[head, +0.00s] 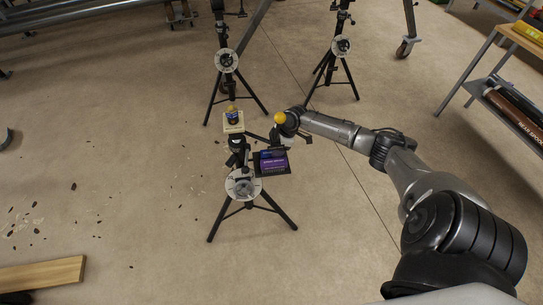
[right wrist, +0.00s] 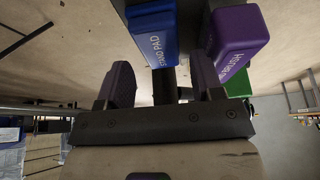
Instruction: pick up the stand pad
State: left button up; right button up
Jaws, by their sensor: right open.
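The stand pad (right wrist: 152,38) is a blue box with white lettering in the right wrist view. It lies just ahead of my right gripper (right wrist: 161,64), whose two fingers are apart with no box held between them. My left gripper is not in view.
A purple box (right wrist: 236,38) sits right of the stand pad, with a green box (right wrist: 239,84) beyond. Two more tripods stand behind. A shelf rack (head: 512,105) is at right.

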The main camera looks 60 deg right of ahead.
aim_at(272, 151)
jog(key=b+x, duration=0.1)
jog(key=x, duration=0.2)
jog(key=shift+w+a+f, duration=0.15)
jog(key=shift+f, duration=0.1)
dwell(0.4)
jog(key=c, duration=0.7)
